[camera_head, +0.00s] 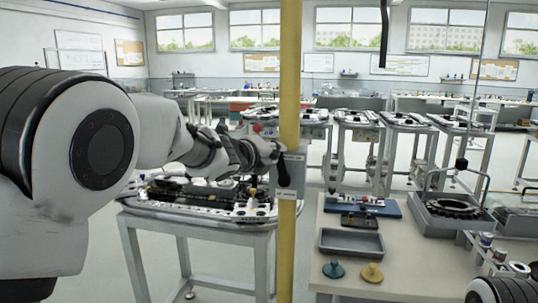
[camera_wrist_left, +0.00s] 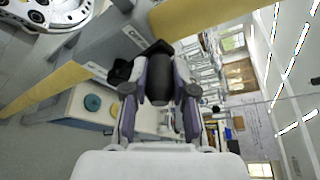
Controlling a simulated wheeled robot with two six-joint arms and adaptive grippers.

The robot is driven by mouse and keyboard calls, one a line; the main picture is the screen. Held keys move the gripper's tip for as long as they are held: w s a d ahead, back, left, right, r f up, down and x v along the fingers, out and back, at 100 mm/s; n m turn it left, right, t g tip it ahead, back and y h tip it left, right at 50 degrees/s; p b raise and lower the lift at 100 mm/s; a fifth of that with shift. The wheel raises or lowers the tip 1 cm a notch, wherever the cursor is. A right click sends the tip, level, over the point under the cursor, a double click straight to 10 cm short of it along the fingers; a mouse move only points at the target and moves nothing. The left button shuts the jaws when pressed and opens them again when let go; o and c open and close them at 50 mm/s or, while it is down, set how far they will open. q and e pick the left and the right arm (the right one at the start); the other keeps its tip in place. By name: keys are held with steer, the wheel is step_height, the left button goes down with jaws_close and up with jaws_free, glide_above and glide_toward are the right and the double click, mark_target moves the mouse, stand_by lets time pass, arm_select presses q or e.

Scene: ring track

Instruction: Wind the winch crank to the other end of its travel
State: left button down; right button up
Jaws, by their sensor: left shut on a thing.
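The winch crank (camera_head: 283,170) shows in the head view as a dark piece at the yellow post. In the left wrist view its black handle (camera_wrist_left: 154,78) lies between the two fingers of my left gripper (camera_wrist_left: 158,92). My left gripper (camera_head: 268,153) is shut on this handle, beside the post. In the head view the gripper hides part of the crank. The grey winch housing (camera_wrist_left: 112,55) is behind the handle in the left wrist view, against the yellow post. My right gripper is not in view.
The yellow post (camera_head: 289,80) stands upright in front. A track table (camera_head: 205,222) is at its left. At its right a workbench (camera_head: 345,225) holds a grey tray (camera_head: 352,241), a teal knob-like piece (camera_head: 333,269) and a yellow one (camera_head: 372,272). More track tables stand behind.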

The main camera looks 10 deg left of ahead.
arm_select(q)
steer(key=shift+d+r, duration=0.15)
steer(key=shift+r, duration=0.2)
steer(key=c, duration=1.2)
jaws_free()
steer(key=shift+o, duration=1.3)
steer(key=shift+d+f, duration=0.15)
steer(key=shift+d, duration=0.05)
steer(key=shift+s+a, duration=0.2)
steer(key=v, duration=1.1)
steer(key=shift+s, duration=0.25)
steer(key=shift+d, duration=0.1)
steer(key=shift+r, duration=0.2)
